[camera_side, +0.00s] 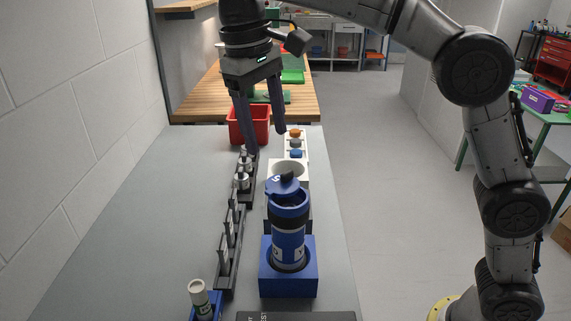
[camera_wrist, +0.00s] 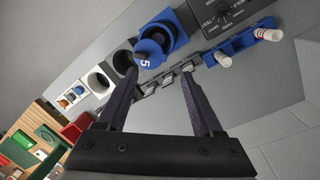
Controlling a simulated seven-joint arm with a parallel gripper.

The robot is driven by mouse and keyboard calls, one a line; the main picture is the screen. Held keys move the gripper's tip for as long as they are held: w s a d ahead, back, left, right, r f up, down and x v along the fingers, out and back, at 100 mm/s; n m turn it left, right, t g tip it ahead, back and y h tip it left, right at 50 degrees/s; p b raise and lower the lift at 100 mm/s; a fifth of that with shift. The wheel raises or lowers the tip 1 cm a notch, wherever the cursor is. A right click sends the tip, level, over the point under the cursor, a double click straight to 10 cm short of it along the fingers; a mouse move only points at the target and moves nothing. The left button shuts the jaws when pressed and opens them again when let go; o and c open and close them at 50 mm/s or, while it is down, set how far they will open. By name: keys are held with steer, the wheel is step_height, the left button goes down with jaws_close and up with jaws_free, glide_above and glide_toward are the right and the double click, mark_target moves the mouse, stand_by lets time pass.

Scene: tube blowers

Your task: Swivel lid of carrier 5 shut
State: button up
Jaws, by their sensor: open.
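Carrier 5 (camera_side: 289,240) is a blue cylinder with a clear-looking lower window, upright in a blue block (camera_side: 288,285) near the front of the bench. Its blue lid (camera_side: 284,187) with a dark knob sits at the top, offset toward the far side, so the lid looks swung aside from the body. In the wrist view the lid (camera_wrist: 149,54) shows a white 5, close to the left fingertip. My gripper (camera_side: 266,141) is open and empty, pointing down, above and beyond the carrier; it also shows in the wrist view (camera_wrist: 158,75). Contact with the lid is not visible.
A dark rack (camera_side: 228,250) with several metal-topped pieces runs left of the carrier. A white tube (camera_side: 199,298) stands front left. Behind are a white round holder (camera_side: 289,169), a panel with coloured knobs (camera_side: 295,143) and a red bin (camera_side: 249,124). The bench's left side is clear.

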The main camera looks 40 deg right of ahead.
step_height(320, 180, up, 4)
steer(key=y, duration=0.2)
glide_above(287, 172)
steer(key=shift+m+t, duration=0.3)
steer(key=shift+m, duration=0.1)
step_height(287, 172, down, 14)
steer(key=shift+f, duration=0.1)
jaws_close()
